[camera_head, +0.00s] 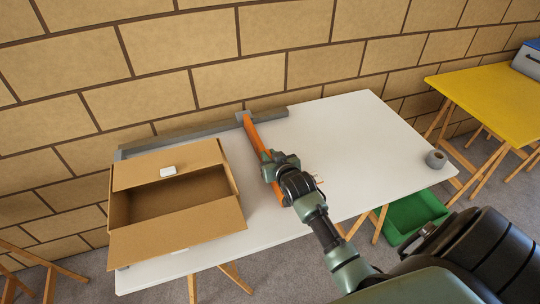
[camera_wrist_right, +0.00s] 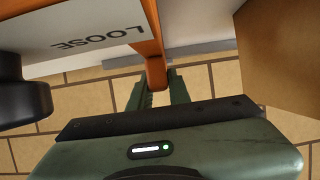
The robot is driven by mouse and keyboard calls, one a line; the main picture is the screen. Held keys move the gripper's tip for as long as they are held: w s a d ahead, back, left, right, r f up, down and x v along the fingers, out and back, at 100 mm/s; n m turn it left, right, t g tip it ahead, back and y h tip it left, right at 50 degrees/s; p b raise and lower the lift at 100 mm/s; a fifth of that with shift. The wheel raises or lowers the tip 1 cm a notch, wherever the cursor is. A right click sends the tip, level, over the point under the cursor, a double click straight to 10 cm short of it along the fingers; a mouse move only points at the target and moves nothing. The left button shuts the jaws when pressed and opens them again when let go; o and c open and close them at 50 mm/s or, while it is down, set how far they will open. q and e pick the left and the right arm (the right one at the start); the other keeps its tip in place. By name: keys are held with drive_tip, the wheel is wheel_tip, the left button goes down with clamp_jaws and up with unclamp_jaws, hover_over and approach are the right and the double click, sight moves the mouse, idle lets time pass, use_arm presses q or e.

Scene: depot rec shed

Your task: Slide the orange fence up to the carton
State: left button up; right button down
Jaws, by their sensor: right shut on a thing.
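The orange fence (camera_head: 254,136) runs from a grey rail at the back of the white table toward the front. My right gripper (camera_head: 270,167) is shut on the fence partway along it; its fingers sit either side of the orange bar (camera_wrist_right: 155,72) in the wrist view. The open brown carton (camera_head: 240,190) stands on the table left of the fence, with a strip of bare table between them. The carton also shows in the wrist view (camera_wrist_right: 285,50), at the right. The fence's near end is partly hidden by my gripper. My left gripper is out of view.
The grey rail (camera_head: 270,115) lies along the table's wall side. The white table (camera_head: 350,135) is clear right of the fence, except a grey roll (camera_head: 436,159) at its right end. A white label reading LOOSE (camera_wrist_right: 95,38) and a black cylinder (camera_wrist_right: 22,92) show beside the bar.

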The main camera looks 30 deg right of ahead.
drive_tip(key=a, duration=0.2)
drive_tip(key=w+a, duration=0.1)
drive_tip(key=a, duration=0.1)
drive_tip(key=c, duration=1.3)
unclamp_jaws()
drive_tip(key=shift+v, duration=3.95)
drive_tip(key=shift+f, duration=0.1)
